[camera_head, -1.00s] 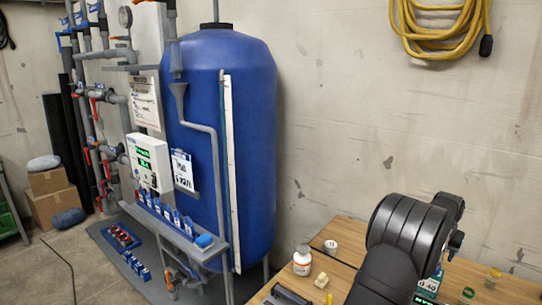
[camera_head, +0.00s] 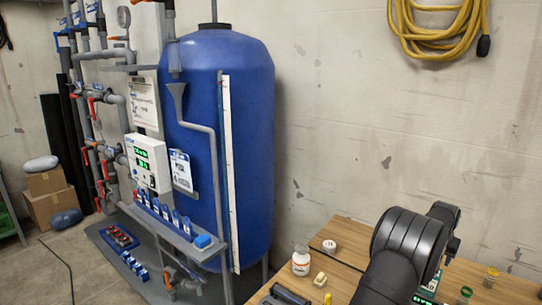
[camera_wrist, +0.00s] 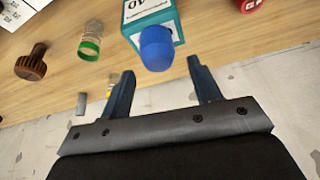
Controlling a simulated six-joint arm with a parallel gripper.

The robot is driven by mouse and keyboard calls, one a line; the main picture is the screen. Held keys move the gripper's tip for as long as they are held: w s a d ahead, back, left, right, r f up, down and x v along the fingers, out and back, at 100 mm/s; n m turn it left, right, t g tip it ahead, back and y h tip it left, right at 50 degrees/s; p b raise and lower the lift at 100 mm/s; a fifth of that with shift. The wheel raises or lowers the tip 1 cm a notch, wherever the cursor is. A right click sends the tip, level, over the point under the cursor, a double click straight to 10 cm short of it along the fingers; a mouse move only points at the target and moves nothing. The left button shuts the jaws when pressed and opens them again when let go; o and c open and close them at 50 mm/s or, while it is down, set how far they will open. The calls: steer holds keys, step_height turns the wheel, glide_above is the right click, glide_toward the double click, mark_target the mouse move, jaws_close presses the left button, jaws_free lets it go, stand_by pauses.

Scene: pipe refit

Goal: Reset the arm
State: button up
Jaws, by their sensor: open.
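My arm (camera_head: 400,250) reaches in at the lower right of the head view, over the wooden table; the gripper itself is hidden there. In the wrist view my gripper (camera_wrist: 162,80) is open, its two dark blue fingers spread apart with nothing held between them. A teal box-like container with a blue cap (camera_wrist: 156,46) stands just beyond the fingertips, apart from them as far as the view shows.
The wooden table (camera_head: 345,285) holds a white bottle (camera_head: 301,260), a yellowish block (camera_head: 320,280) and a white roll (camera_head: 329,246). The wrist view shows a green-banded jar (camera_wrist: 90,42) and a brown knob (camera_wrist: 31,64). A blue tank (camera_head: 245,140) with pipes stands left.

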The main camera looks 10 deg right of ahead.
steer(key=s+d+r, duration=0.2)
steer(key=s+r, duration=0.6)
steer(key=s, duration=0.4)
steer(key=w+a+f+n, duration=0.2)
steer(key=w+a+f, duration=0.15)
steer(key=a, duration=0.25)
steer(key=w+a+f+n+t+y, duration=0.1)
steer(key=w+a+f, duration=0.25)
steer(key=a, duration=0.25)
steer(key=w+a+f+n, duration=0.2)
steer(key=w+a+f, duration=0.15)
steer(key=a, duration=0.35)
steer(key=w+a+f, duration=0.1)
steer(key=w+f, duration=0.1)
steer(key=w, duration=0.1)
steer(key=w+a+f, duration=0.1)
steer(key=w+f, duration=0.1)
steer(key=w, duration=0.2)
steer(key=w+a+f, duration=0.2)
steer(key=w, duration=0.2)
steer(key=shift+f, duration=0.25)
